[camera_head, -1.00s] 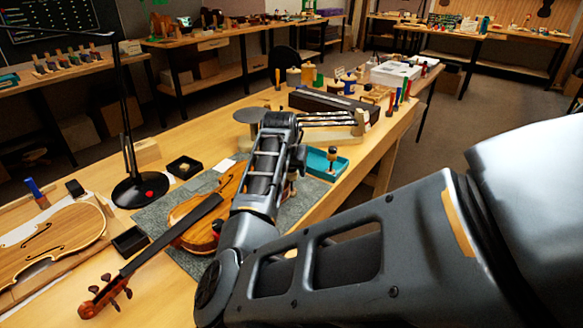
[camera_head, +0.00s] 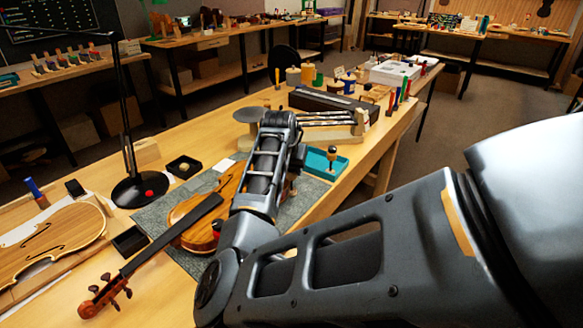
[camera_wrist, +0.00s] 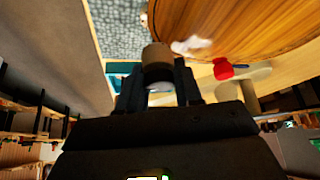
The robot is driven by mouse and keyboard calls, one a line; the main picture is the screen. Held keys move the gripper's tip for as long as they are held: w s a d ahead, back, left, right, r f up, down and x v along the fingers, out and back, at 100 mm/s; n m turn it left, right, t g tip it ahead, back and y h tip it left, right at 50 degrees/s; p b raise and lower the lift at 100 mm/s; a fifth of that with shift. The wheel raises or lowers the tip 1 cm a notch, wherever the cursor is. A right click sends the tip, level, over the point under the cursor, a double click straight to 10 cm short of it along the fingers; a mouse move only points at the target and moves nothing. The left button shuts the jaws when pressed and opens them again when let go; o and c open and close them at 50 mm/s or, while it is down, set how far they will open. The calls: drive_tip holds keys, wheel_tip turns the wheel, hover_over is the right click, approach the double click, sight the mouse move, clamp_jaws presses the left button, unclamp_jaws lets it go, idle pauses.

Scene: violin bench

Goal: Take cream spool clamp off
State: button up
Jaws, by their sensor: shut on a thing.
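The violin (camera_head: 200,232) lies on a grey mat (camera_head: 153,222), partly hidden by my arm. In the wrist view its varnished body (camera_wrist: 235,22) fills the upper right. My gripper (camera_wrist: 159,84) is shut on the cream spool clamp (camera_wrist: 157,55), a short tan cylinder with a paler end, beside the violin's edge. I cannot tell if the clamp still touches the violin. A red clamp piece (camera_wrist: 223,68) sits at the violin's edge, right of my gripper. In the head view my gripper and its clamp are mostly hidden behind my arm.
A teal tray (camera_head: 342,167) with a spool clamp (camera_head: 332,155) standing in it is right of my wrist. A black lamp base (camera_head: 140,190), small black boxes and another violin body (camera_head: 50,240) lie to the left. Jars and tools crowd the back.

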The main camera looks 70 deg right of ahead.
drive_tip(key=shift+s+d+p, duration=0.3)
drive_tip(key=shift+s+p, duration=0.15)
drive_tip(key=shift+s, duration=0.3)
idle(1.2)
drive_tip(key=shift+s+d+p, duration=0.35)
drive_tip(key=shift+s+d, duration=0.05)
drive_tip(key=shift+s, duration=0.45)
wheel_tip(320, 180, up, 7)
drive_tip(key=p, duration=0.3)
idle(0.5)
